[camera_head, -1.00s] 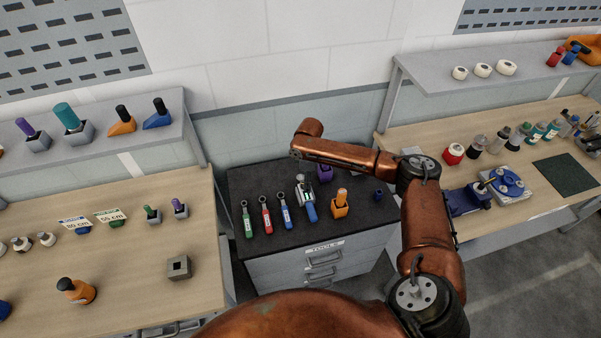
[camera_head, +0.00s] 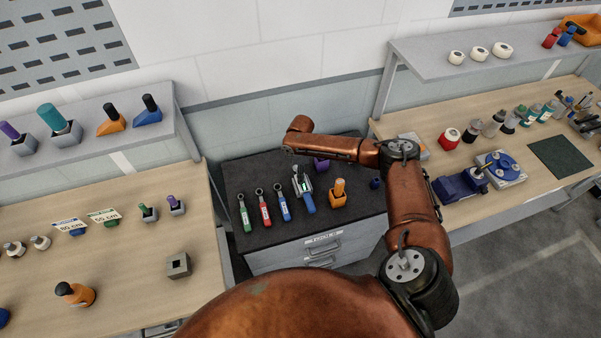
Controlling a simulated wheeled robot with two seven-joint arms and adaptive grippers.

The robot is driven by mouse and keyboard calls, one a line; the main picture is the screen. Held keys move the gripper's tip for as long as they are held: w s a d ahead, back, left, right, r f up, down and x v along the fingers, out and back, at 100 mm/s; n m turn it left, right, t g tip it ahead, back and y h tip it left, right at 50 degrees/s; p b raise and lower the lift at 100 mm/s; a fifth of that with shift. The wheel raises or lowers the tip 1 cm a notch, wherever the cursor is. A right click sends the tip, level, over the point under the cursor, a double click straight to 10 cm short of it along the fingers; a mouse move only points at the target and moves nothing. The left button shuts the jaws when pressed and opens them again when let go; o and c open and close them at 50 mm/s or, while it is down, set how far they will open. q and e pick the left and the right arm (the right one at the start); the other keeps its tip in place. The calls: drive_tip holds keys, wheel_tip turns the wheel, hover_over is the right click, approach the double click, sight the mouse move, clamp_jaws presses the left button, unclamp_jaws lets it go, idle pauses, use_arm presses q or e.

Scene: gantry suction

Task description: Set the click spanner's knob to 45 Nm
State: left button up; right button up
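A spanner with a blue handle (camera_head: 308,203) and a bulky grey and green head lies on the dark top of the tool cabinet (camera_head: 260,237). It is larger than its neighbours and looks like the click spanner. Its knob and scale are too small to read. My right arm reaches in from the right, and its forearm passes above and behind the spanner. I cannot make out the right gripper's fingers beyond the arm's far end. My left gripper is not in view.
Ring spanners with green (camera_head: 245,218), red (camera_head: 264,213) and blue (camera_head: 284,207) handles lie left of the larger spanner. An orange holder (camera_head: 337,200) and a purple block (camera_head: 321,165) stand right of it. Benches flank the cabinet. The cabinet's front strip is clear.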

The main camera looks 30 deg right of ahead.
drive_tip(key=c, duration=1.1)
clamp_jaws()
drive_tip(key=shift+m+p, duration=0.4)
drive_tip(key=shift+p, duration=0.1)
drive_tip(key=m+p, duration=0.3)
drive_tip(key=p, duration=0.1)
drive_tip(key=shift+a+r+m, duration=0.1)
drive_tip(key=shift+m, duration=0.2)
drive_tip(key=m+p, duration=0.4)
drive_tip(key=m, duration=0.1)
use_arm(q)
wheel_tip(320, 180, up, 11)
drive_tip(key=p, duration=0.1)
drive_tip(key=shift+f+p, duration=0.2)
drive_tip(key=shift+p, duration=0.1)
use_arm(e)
drive_tip(key=shift+m, duration=1.2)
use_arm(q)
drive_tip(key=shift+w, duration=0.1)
